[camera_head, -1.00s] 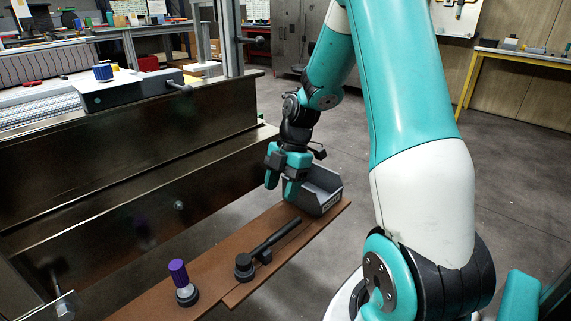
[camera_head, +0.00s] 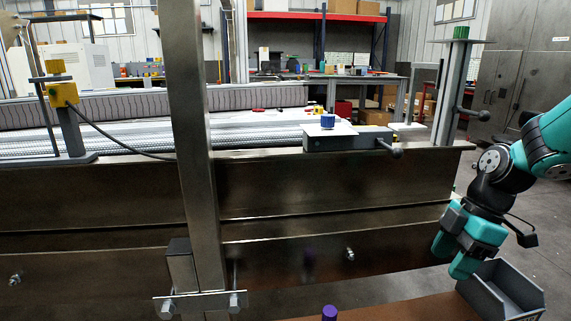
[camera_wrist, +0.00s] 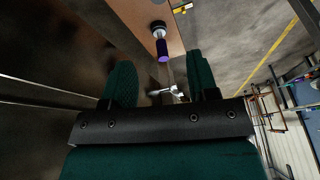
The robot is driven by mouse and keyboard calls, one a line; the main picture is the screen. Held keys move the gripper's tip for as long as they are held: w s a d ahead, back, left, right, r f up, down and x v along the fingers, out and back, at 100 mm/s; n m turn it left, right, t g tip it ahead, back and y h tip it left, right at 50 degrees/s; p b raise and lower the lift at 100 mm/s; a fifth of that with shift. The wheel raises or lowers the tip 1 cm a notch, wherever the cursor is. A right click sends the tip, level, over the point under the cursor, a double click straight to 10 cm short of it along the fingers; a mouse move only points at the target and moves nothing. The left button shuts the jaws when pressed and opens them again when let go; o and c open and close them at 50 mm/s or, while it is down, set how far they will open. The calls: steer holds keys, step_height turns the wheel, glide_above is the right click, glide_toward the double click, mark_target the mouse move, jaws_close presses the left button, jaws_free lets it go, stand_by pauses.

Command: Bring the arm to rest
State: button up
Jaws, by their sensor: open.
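My gripper (camera_head: 452,258) is at the right of the head view, fingers pointing down, beside and partly in front of a grey open bin (camera_head: 505,293). In the wrist view its two teal fingers (camera_wrist: 162,82) are spread apart with nothing held between them. Past the fingertips, the wrist view shows a purple-topped knob (camera_wrist: 163,48) on the brown board (camera_wrist: 138,12). The knob's purple top (camera_head: 329,312) also shows at the bottom edge of the head view.
The dark conveyor frame (camera_head: 330,185) runs across the head view, with a metal post (camera_head: 190,120) in front. A grey box with a blue knob (camera_head: 345,138) sits on its top edge. Grey floor is open at the right.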

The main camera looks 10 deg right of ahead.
steer(key=s+a+r+m, duration=0.4)
steer(key=s+a, duration=0.4)
steer(key=a, duration=0.2)
steer(key=s+a+r+m, duration=0.45)
steer(key=s+a, duration=0.35)
steer(key=a, duration=0.2)
step_height(320, 180, up, 25)
steer(key=p, duration=2.6)
steer(key=shift+d+m, duration=0.15)
steer(key=shift+m, duration=0.2)
steer(key=shift+f, duration=0.1)
